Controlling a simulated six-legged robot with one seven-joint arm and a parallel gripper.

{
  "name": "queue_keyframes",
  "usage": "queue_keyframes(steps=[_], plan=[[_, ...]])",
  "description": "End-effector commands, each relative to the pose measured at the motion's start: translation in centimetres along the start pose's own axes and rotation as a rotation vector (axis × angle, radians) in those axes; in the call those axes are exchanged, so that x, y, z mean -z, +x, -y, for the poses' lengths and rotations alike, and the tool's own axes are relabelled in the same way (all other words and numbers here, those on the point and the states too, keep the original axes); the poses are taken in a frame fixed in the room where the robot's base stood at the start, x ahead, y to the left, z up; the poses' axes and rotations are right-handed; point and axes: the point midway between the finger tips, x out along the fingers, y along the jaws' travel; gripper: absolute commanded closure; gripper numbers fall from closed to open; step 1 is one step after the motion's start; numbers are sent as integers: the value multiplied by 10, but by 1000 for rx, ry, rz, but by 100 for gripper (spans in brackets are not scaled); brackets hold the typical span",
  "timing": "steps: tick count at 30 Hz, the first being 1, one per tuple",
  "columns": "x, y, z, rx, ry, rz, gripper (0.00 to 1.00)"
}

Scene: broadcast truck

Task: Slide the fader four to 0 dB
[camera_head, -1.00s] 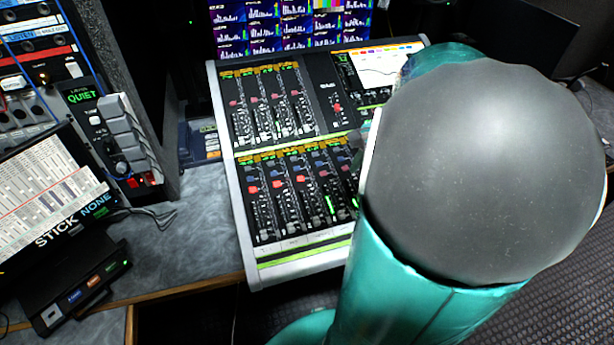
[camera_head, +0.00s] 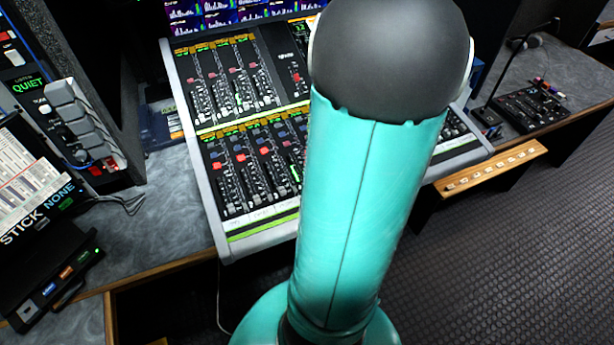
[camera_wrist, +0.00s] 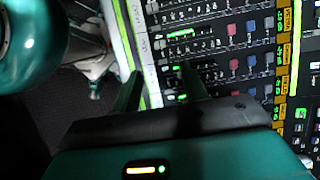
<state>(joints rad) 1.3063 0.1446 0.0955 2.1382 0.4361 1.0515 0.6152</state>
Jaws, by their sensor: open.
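The mixing console (camera_head: 262,232) stands on the desk, with an upper and a lower bank of faders. The lower fader bank (camera_head: 240,180) is partly hidden by my arm, and my gripper is hidden in the head view. In the wrist view the console appears turned sideways, its fader strips (camera_wrist: 215,42) running across the picture. My gripper (camera_wrist: 160,78) is open and empty over the front part of the strips. One finger is over the pale front edge, the other over the fader rows. I cannot tell which fader is number four, or whether a finger touches a cap.
A box with a lit QUIET sign (camera_head: 28,83) and a black tilted screen (camera_head: 35,180) stand left. Monitors (camera_head: 235,12) are behind the console. A small control panel (camera_head: 530,105) is on the right desk. The dark floor (camera_head: 500,240) at right is clear.

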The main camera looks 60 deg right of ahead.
Motion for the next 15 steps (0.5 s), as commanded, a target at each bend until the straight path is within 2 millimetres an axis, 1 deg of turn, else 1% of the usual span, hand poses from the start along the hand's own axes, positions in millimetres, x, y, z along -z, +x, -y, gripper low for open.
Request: queue_keyframes(steps=[1, 9, 15], plan=[[0, 9, -1, -3, 3, 3, 56], [0, 63, -1, -3, 2, 4, 56], [-1, 99, -1, -3, 0, 4, 56]])
